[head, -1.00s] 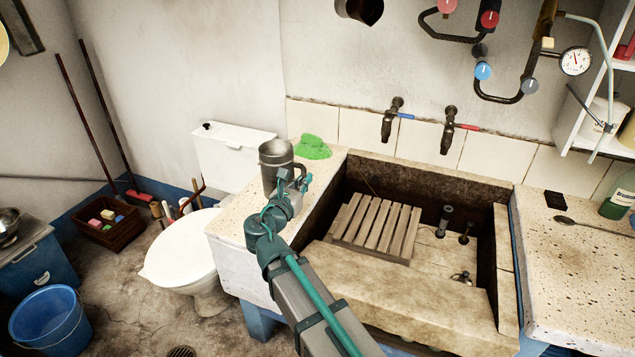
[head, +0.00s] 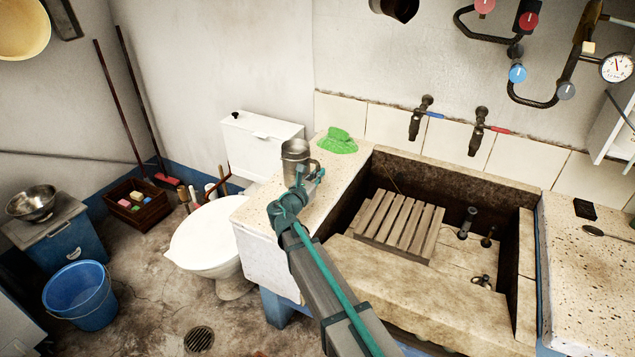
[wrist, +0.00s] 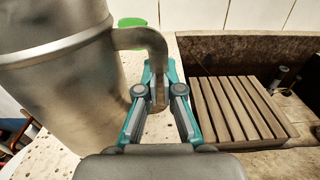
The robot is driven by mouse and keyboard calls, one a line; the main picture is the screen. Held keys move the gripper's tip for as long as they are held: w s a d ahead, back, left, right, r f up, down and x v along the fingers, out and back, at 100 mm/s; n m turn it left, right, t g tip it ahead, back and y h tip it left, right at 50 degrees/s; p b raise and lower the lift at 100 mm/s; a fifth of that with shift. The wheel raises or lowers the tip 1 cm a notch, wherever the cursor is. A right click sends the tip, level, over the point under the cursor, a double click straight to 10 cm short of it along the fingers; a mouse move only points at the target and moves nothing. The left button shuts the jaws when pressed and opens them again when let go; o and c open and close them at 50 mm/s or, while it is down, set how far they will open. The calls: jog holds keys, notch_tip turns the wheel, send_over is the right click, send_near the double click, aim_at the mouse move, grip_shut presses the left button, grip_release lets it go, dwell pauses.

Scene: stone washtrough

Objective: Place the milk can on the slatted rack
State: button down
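The milk can (head: 294,161) is a grey metal can with a side handle. It stands upright on the speckled counter left of the trough. In the wrist view the can (wrist: 60,85) fills the left side. My gripper (wrist: 159,82) is at its handle, with the fingers drawn together on either side of the handle's lower part, and looks shut on it. In the head view my gripper (head: 309,181) is at the can's right side. The slatted rack (head: 399,226) lies empty inside the trough, right of the can; it also shows in the wrist view (wrist: 236,108).
The stone trough's (head: 455,168) rim stands between the can and the rack. A green cloth (head: 338,142) lies behind the can. Two taps (head: 418,118) hang over the trough's back. Small dark fittings (head: 467,223) stand right of the rack.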

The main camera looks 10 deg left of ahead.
jog(key=shift+w+a+f, duration=0.1)
jog(key=shift+w+f, duration=0.05)
jog(key=shift+f, duration=0.8)
jog(key=shift+w+f, duration=0.15)
jog(key=shift+f, duration=0.8)
jog(key=shift+f, duration=0.1)
jog(key=c, duration=1.8)
grip_release()
jog(key=shift+f, duration=0.1)
jog(key=o, duration=0.5)
